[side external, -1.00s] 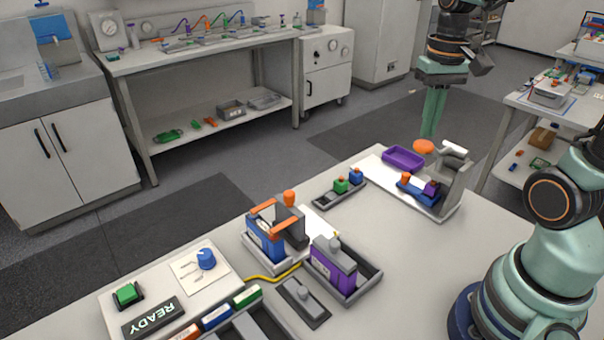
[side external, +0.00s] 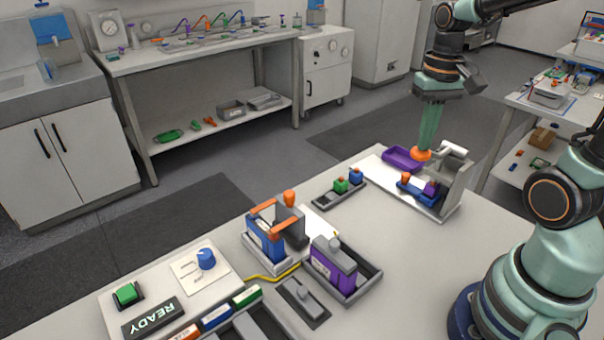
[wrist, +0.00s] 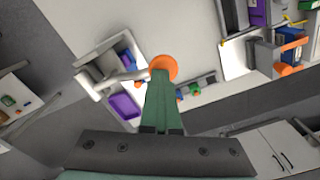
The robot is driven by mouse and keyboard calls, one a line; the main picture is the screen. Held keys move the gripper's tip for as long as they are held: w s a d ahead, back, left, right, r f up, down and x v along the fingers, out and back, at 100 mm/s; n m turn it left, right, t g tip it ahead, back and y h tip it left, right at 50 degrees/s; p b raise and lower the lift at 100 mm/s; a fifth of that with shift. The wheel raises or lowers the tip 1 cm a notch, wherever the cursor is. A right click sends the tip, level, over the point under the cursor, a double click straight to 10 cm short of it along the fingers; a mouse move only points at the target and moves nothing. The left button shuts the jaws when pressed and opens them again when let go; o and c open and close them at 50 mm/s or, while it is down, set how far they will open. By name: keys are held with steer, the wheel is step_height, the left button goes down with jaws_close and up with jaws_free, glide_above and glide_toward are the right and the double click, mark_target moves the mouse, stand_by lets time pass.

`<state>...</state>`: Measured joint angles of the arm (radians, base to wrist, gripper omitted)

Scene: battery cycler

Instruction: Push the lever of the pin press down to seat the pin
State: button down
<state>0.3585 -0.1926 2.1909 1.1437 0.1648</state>
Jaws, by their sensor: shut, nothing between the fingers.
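The pin press (side external: 452,190) stands at the far right corner of the table, with a grey upright body. Its lever ends in a round orange knob (side external: 420,156), which also shows in the wrist view (wrist: 165,64). A blue block (side external: 408,189) with orange and purple parts sits on the press base. The pin itself is too small to make out. My gripper (side external: 422,149) is shut and empty, pointing down with its green fingertips at the top of the knob. In the wrist view my gripper (wrist: 161,75) overlaps the knob, and they appear to touch.
A blue battery holder (side external: 264,240) and a purple one (side external: 333,265) stand nearer the front.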

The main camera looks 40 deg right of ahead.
steer(key=shift+f, duration=1.85)
steer(key=shift+r, duration=5.1)
steer(key=a+f+n+t, duration=0.2)
steer(key=a+n+t, duration=0.3)
steer(key=a, duration=0.5)
steer(key=shift+w+a+n+t, duration=0.25)
steer(key=shift+n+t, duration=0.05)
steer(key=shift+n, duration=0.2)
